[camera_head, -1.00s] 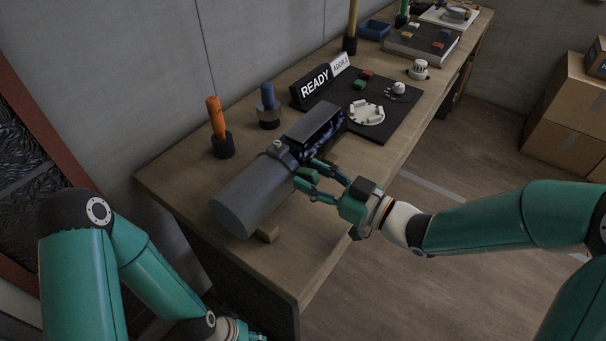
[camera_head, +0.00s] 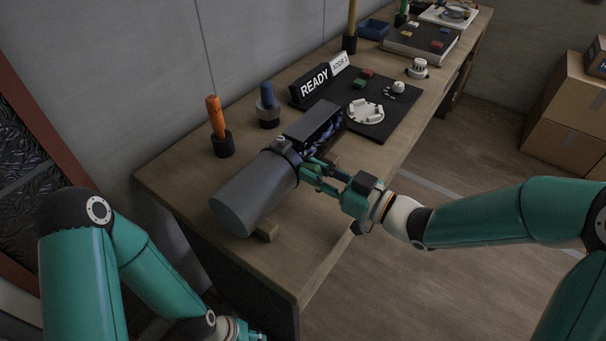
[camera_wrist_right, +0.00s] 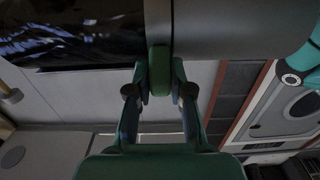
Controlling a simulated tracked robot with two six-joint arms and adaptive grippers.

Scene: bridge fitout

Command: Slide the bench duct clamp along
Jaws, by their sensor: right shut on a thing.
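The bench duct (camera_head: 250,195) is a grey cylinder lying on the workbench, with an open-sided rectangular section holding dark and blue parts at its far end. The clamp (camera_head: 284,149) is a dark band with a small knob on top, around the duct where the cylinder meets the rectangular section. Its green tab (camera_wrist_right: 159,70) hangs between the fingers in the right wrist view. My right gripper (camera_head: 312,172) is shut on this tab, at the duct's right side. My left gripper (camera_head: 240,331) shows only partly at the bottom edge, away from the duct; its fingers are unclear.
The wooden bench (camera_head: 175,180) also bears an orange-handled tool (camera_head: 215,118) and a blue one (camera_head: 267,98) in dark holders, left of the duct. A READY sign (camera_head: 314,83) and a black mat (camera_head: 395,125) with small parts lie beyond it.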

